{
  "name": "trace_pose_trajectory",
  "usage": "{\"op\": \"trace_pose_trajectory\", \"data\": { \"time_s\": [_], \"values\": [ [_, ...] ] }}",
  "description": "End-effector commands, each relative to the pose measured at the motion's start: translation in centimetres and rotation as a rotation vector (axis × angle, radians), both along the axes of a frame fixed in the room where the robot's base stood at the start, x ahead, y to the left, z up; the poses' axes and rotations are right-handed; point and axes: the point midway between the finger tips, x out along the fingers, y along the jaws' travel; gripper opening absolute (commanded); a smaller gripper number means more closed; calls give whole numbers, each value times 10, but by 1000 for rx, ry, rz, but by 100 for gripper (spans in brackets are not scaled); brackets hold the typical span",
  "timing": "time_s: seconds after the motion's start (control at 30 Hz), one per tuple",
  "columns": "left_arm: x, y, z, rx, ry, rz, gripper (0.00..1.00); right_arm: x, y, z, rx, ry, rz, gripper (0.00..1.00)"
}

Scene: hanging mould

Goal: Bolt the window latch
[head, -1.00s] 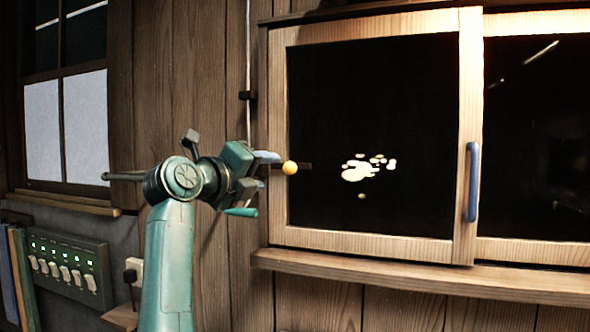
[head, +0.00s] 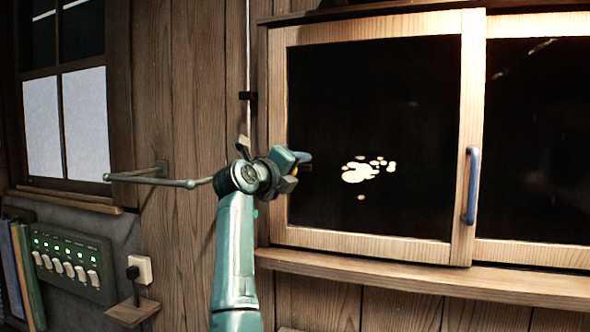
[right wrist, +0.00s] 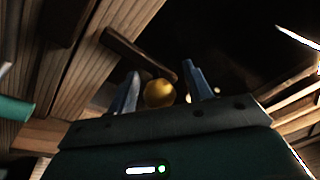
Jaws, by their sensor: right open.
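The latch shows in the right wrist view as a yellow round knob (right wrist: 159,93) with a dark bar (right wrist: 138,53) beyond it, by the wooden window frame. In the head view the knob is mostly hidden behind my right gripper (head: 302,161), at the left upright of the window (head: 370,243). My right gripper (right wrist: 163,80) is open. The knob appears between its two blue-grey fingers, with a gap on either side; I cannot tell how deep it sits. My left gripper is not in view.
A blue handle (head: 472,186) stands on the window's middle upright. A sill (head: 420,277) juts out below the window. A wall rail (head: 150,180) lies left of my right arm. A switch panel (head: 72,266) and a socket (head: 140,270) are at lower left.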

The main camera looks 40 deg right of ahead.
Motion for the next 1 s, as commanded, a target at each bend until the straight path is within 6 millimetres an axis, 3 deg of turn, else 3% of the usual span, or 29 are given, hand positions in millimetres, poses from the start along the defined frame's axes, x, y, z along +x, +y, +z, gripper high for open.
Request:
{"op": "trace_pose_trajectory", "data": {
  "time_s": [0.07,0.67,1.0],
  "values": [
    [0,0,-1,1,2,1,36,0,0,0,0,0,0,49],
    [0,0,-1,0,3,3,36,0,1,0,1,0,0,0],
    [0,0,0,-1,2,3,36,0,1,-1,5,-2,2,0]
  ]
}}
